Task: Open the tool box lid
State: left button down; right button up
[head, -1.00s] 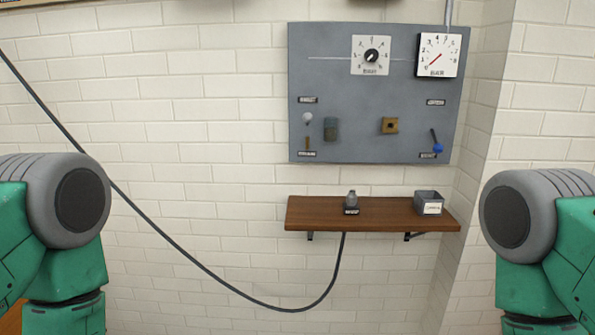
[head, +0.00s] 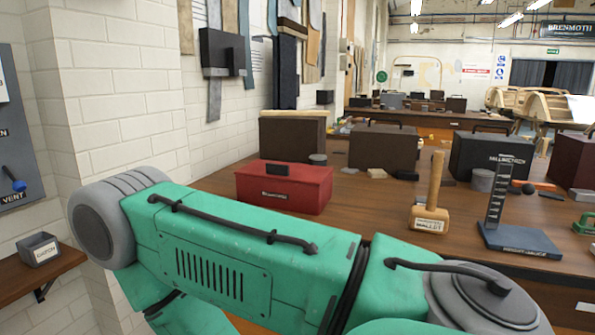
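A red box (head: 285,190) with a label on its front and a dark handle or latch piece on top stands on the wooden workbench, left of centre in the head view. Its lid looks closed. It may be the tool box; its label is too small to read for certain. One of my green arms crosses the lower part of the view in front of the bench, and hides part of the bench front. Neither gripper shows in the view, so I cannot see what they hold.
Brown cases (head: 383,148) and a black case (head: 490,155) stand behind the red box. A wooden mallet (head: 432,200) and a blue-based height gauge (head: 518,240) stand on the bench at right. A small shelf with a grey bin (head: 39,249) is at left.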

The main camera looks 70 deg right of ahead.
aim_at(314, 175)
jog(key=z, duration=1.85)
